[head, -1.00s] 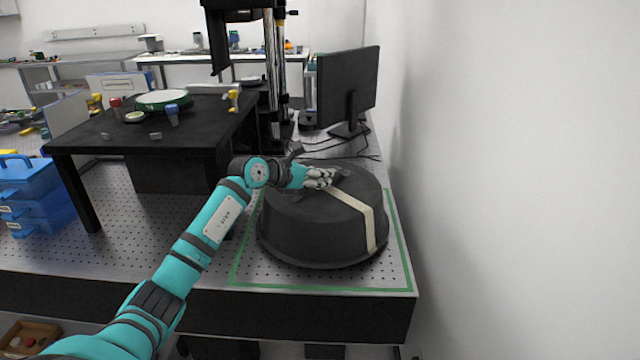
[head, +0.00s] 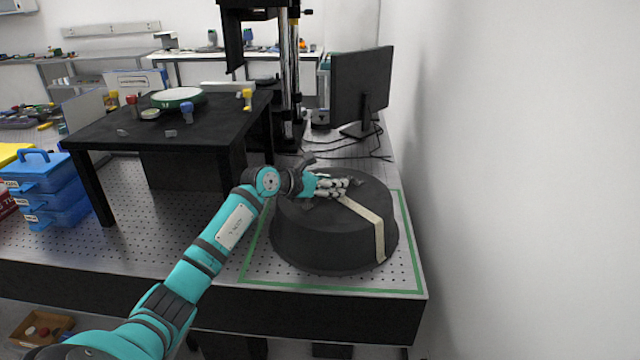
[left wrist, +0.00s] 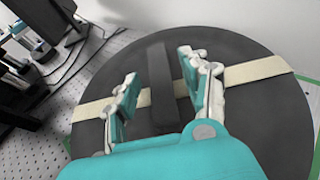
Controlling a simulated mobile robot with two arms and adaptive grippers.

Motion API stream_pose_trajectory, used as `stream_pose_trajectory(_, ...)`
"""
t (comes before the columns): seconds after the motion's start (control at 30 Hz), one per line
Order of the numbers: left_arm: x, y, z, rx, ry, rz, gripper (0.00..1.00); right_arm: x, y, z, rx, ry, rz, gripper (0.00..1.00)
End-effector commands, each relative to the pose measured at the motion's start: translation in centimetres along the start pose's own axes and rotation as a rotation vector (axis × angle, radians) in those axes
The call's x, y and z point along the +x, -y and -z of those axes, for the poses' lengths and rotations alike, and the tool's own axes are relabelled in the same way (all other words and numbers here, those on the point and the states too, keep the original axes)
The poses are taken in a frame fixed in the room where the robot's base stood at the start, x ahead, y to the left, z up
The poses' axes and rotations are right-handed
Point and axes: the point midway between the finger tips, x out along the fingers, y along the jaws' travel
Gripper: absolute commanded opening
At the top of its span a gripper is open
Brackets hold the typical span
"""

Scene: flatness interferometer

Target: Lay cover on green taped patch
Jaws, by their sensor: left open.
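The cover (head: 318,232) is a round black tub-like lid with a cream strap across its top. It rests on the perforated bench inside the green taped patch (head: 330,289), whose tape shows along the front and right. My left gripper (head: 352,184) is at the cover's top. In the left wrist view its open fingers (left wrist: 156,88) stand on either side of the cover's dark bar handle (left wrist: 160,85), with a gap on each side. The cover (left wrist: 262,120) fills most of that view. My right gripper is not in view.
A black table (head: 185,133) with a green-rimmed disc (head: 177,97) and small clamps stands left of the cover. A monitor (head: 360,85) and cables are behind it. Blue boxes (head: 45,188) sit at far left. A white wall (head: 530,180) is close on the right.

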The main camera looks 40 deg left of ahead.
Motion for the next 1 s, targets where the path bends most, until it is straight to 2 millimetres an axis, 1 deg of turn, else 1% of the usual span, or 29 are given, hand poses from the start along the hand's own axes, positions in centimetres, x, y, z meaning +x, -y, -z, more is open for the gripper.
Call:
stream_pose_trajectory(0.17,-2.9,-0.1,0.3,0.008,-0.004,-0.003,0.47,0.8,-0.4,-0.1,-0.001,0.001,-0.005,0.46)
stream_pose_trajectory(0.4,-8.0,-0.1,0.4,0.006,-0.004,-0.002,0.47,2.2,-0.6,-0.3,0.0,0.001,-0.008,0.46)
stream_pose_trajectory(0.53,-10.0,-0.1,0.4,0.002,-0.004,-0.001,0.47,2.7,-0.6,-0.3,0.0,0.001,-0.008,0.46)
stream_pose_trajectory(0.7,-11.3,0.0,0.2,0.002,-0.003,0.0,0.47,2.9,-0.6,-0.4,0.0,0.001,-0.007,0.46)
stream_pose_trajectory(1.0,-11.5,0.1,0.0,0.001,-0.001,0.001,0.47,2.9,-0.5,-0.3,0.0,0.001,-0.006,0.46)
